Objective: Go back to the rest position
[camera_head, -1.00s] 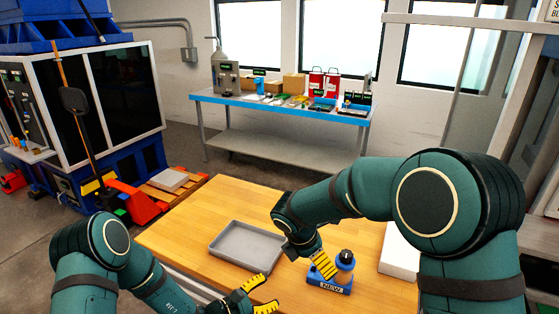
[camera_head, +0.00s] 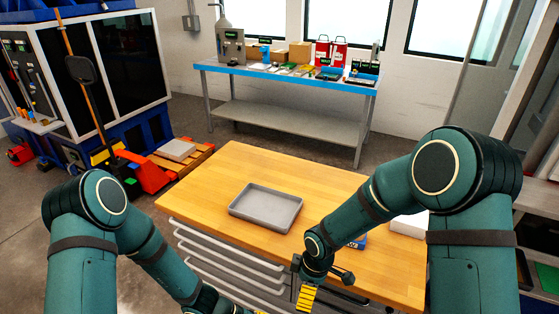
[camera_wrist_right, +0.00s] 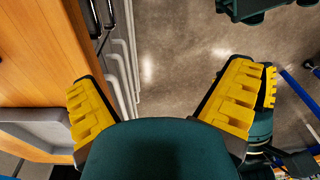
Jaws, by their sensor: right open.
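My right arm reaches down at the right, and its gripper (camera_head: 308,297) hangs at the front edge of the wooden bench (camera_head: 340,285), pointing down. In the right wrist view the right gripper (camera_wrist_right: 163,80) has its two yellow-padded fingers wide apart, with nothing between them. My left arm (camera_head: 150,250) is folded low at the left; its hand runs off the bottom edge of the head view. A yellow-padded piece beside a dark green link (camera_wrist_right: 262,125) in the right wrist view may be the left gripper; its fingers cannot be made out.
A grey tray (camera_head: 266,208) lies on the bench. A blue item (camera_head: 358,243) is mostly hidden behind my right arm, near a white block (camera_head: 410,224). Drawers with light handles (camera_head: 228,254) form the bench front. A blue-edged table (camera_head: 285,76) stands behind.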

